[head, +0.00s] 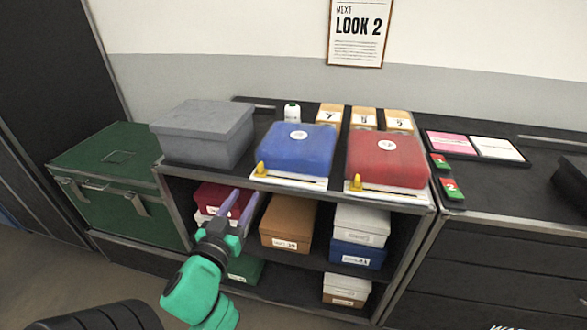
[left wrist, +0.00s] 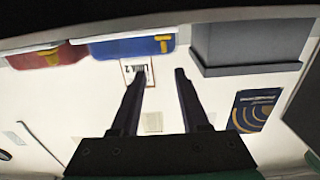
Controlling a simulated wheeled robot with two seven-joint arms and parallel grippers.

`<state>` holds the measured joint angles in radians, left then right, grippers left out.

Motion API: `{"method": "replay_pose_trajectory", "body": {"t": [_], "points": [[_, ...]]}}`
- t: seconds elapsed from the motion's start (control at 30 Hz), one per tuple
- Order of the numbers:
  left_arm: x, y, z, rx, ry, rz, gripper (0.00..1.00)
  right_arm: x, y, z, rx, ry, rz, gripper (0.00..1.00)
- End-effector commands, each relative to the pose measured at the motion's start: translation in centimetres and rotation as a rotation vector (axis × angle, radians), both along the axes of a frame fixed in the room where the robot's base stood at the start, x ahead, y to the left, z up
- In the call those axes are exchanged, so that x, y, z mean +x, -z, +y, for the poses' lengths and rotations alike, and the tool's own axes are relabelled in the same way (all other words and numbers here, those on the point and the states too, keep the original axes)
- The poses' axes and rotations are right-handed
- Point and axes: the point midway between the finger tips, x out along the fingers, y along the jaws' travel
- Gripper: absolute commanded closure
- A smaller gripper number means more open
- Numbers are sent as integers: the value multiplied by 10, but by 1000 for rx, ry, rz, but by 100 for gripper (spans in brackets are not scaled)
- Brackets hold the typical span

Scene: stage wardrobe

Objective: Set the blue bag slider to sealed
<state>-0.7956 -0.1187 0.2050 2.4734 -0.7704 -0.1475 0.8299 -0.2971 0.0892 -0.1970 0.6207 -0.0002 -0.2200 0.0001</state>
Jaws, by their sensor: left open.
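The blue bag (head: 298,148) lies on top of the shelf unit, with a round white label on it. Its yellow slider (head: 261,169) sits at the left end of the pale front strip. In the left wrist view, the blue bag (left wrist: 120,49) and its yellow slider (left wrist: 164,44) show near the top. My left gripper (head: 244,203) is open and empty, in front of the shelf, below and left of the slider and apart from it. Its two fingers (left wrist: 158,75) also show in the left wrist view. My right gripper is not in view.
A red bag (head: 387,158) with its own yellow slider (head: 356,182) lies to the right. A grey box (head: 207,132) stands close on the left. Shoe boxes fill the shelves below, and a green trunk (head: 112,180) stands at the left.

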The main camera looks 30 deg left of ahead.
Motion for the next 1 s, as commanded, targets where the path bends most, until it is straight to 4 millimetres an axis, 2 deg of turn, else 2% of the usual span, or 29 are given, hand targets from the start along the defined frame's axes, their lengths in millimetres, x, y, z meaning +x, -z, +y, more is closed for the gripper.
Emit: {"method": "replay_pose_trajectory", "body": {"t": [0.13, 0.23, 0.5, 0.67, 0.9, 0.93, 1.0], "points": [[24, -5, 7, 5, 3, -2, 55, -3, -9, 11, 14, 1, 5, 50], [50, -5, 16, 6, 4, -2, 55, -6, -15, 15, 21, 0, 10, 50], [115, -2, 39, 3, 2, 1, 55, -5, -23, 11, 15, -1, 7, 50], [133, 0, 45, 0, 1, 3, 55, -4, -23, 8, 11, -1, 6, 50], [135, 1, 46, 0, 2, 3, 55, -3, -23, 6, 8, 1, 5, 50], [135, 1, 46, 0, 2, 3, 59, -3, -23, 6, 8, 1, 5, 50], [135, 1, 46, 0, 2, 3, 86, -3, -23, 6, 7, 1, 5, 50]]}}
